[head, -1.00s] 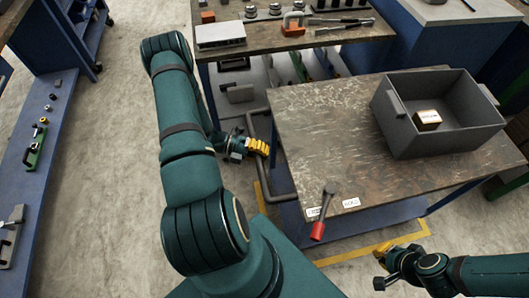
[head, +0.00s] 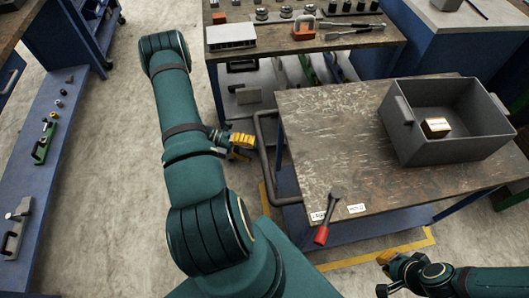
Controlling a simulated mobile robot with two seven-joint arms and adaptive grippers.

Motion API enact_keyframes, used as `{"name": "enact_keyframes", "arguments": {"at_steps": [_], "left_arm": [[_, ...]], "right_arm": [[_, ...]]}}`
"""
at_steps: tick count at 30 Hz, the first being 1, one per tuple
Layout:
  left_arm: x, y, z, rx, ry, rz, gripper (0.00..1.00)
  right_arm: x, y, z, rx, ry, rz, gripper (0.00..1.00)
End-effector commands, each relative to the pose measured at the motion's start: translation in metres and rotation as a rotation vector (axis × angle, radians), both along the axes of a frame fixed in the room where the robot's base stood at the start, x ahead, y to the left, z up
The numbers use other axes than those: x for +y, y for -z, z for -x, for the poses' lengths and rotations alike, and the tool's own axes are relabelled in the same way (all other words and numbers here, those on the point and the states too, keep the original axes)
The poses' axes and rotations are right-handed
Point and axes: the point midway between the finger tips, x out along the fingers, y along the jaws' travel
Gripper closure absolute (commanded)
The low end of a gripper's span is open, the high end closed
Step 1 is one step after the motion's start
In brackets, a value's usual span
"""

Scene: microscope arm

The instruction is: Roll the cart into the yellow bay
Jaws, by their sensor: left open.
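The cart has a worn brown top (head: 345,140), a blue lower frame and a dark bar handle (head: 262,150) on its left side. Yellow floor lines (head: 375,254) mark the bay; they show along the cart's front and left, and the rest is hidden under or behind it. My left gripper (head: 243,142), with yellow fingers, is open and empty just left of the handle, with a small gap. My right gripper (head: 384,268) is low at the right, in front of the cart and away from it; its finger opening cannot be made out.
A grey bin (head: 450,145) holding a small box (head: 436,127) stands on the cart top, with a red-handled lever (head: 323,232) at the front corner. A workbench (head: 290,38) with tools is behind. A blue shelf (head: 50,160) is at left; floor between is clear.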

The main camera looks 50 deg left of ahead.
Motion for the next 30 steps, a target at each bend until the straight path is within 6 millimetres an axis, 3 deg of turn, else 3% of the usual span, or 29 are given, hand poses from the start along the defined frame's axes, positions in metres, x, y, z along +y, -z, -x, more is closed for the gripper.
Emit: {"name": "enact_keyframes", "arguments": {"at_steps": [3,9,30], "left_arm": [[0.019,-0.004,0.013,-0.001,-0.001,-0.003,0.43],[0.036,-0.008,0.026,-0.001,-0.001,-0.001,0.43],[0.040,-0.009,0.028,-0.001,0.000,0.000,0.43]], "right_arm": [[0.000,0.000,0.000,0.000,0.000,0.000,1.00],[0.000,0.000,0.000,0.000,0.000,0.000,1.00],[0.000,0.000,0.000,0.000,0.000,0.000,1.00]]}}
